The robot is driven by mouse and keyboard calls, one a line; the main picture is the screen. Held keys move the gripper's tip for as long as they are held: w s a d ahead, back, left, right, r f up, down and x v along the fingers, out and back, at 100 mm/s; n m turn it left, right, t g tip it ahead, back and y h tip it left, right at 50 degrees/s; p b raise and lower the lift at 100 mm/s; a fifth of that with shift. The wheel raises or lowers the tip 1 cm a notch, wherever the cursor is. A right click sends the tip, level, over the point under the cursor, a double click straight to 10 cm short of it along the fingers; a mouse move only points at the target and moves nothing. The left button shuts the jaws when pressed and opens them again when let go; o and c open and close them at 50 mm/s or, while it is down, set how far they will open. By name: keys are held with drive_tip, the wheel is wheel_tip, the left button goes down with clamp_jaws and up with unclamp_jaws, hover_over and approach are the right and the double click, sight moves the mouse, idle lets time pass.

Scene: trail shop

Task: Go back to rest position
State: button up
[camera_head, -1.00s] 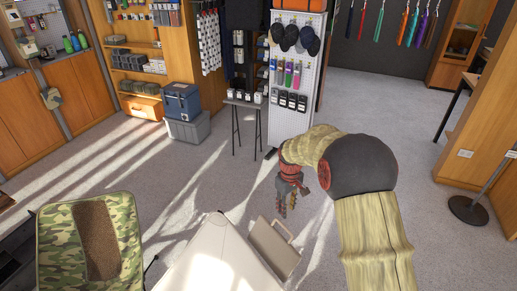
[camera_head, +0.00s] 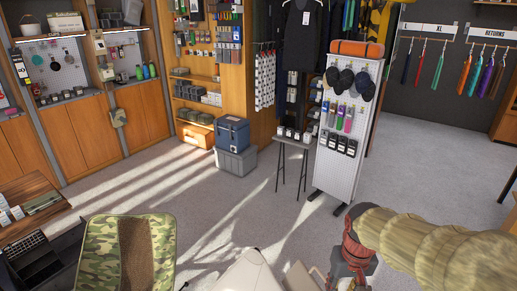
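My arm reaches in from the right edge in the head view. My gripper (camera_head: 346,284) hangs at the bottom edge, right of centre, below the red wrist part. Its fingers are cut off or too small to show whether they are open or shut. No held object shows. A beige surface (camera_head: 245,274) stands left of the gripper at the bottom edge, with a tan panel (camera_head: 303,277) between them.
A camouflage chair (camera_head: 102,258) stands front left, beside a dark open case (camera_head: 38,262). A white pegboard stand (camera_head: 340,172) with caps is behind my gripper. A small table (camera_head: 292,145) and stacked blue and grey boxes (camera_head: 235,162) stand farther back. Grey floor lies open between.

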drive_tip(key=s+a+r+t, duration=0.2)
drive_tip(key=s+r+t, duration=0.2)
drive_tip(key=s+r, duration=0.7)
drive_tip(key=shift+s+a+r+t, duration=0.25)
drive_tip(key=shift+s+t, duration=0.15)
drive_tip(key=shift+s, duration=0.15)
idle(1.3)
